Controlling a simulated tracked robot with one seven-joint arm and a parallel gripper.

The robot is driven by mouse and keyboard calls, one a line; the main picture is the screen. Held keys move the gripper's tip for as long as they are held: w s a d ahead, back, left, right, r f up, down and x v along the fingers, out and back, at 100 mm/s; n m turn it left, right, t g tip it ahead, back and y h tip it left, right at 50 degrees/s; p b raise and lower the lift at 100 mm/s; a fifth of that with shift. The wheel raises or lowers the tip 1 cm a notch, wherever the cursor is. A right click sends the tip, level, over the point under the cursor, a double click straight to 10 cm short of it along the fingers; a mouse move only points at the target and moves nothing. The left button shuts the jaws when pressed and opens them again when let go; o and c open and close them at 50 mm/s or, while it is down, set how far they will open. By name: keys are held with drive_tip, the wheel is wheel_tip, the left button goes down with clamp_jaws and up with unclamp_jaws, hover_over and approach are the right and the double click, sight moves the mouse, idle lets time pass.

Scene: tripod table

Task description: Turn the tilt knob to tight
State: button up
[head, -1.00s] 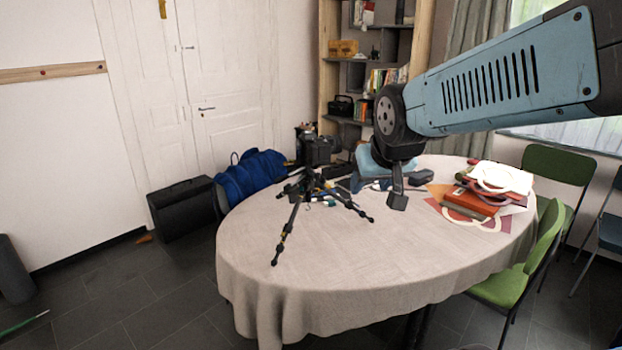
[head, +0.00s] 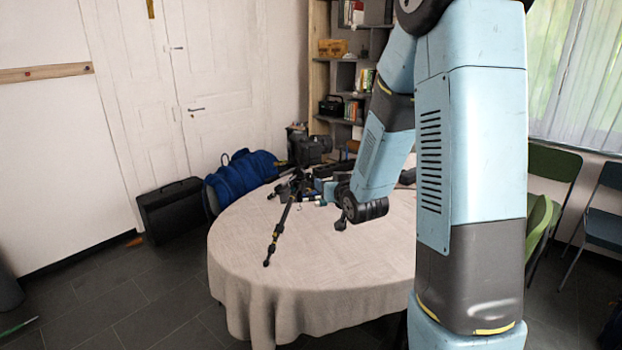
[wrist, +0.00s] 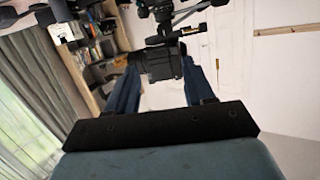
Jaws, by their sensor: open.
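The black tripod (head: 279,232) stands on the table with a black camera (head: 312,148) on its head. In the wrist view the camera (wrist: 163,62) appears upside down, with the dark tripod head (wrist: 172,36) above it in the picture. A short rod with a brassy end (wrist: 192,31) sticks out to the right there; I cannot tell whether it is the tilt knob. My gripper (wrist: 158,72) is open, its two blue fingers on either side of the camera in the picture, holding nothing. In the head view my forearm and wrist hide part of the tripod's right side.
The round table (head: 300,270) has a clear cloth at its front. A blue bag (head: 242,175) and a black case (head: 172,210) stand on the left. A shelf (head: 335,75) stands behind, and green chairs (head: 555,165) are at the right. My arm hides the table's right side.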

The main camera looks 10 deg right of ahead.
drive_tip(key=t+y, duration=0.1)
drive_tip(key=t, duration=0.1)
approach(311, 178)
drive_tip(key=w, duration=0.3)
drive_tip(key=w+a, duration=0.1)
drive_tip(key=w, duration=0.3)
drive_tip(key=w+a, duration=0.1)
drive_tip(key=w, duration=0.2)
drive_tip(key=shift+w+f, duration=0.1)
drive_tip(key=shift+w, duration=0.3)
drive_tip(key=shift+c, duration=0.5)
clamp_jaws()
drive_tip(key=shift+d, duration=0.3)
drive_tip(key=shift+a+m, duration=0.15)
drive_tip(key=shift+m, duration=0.15)
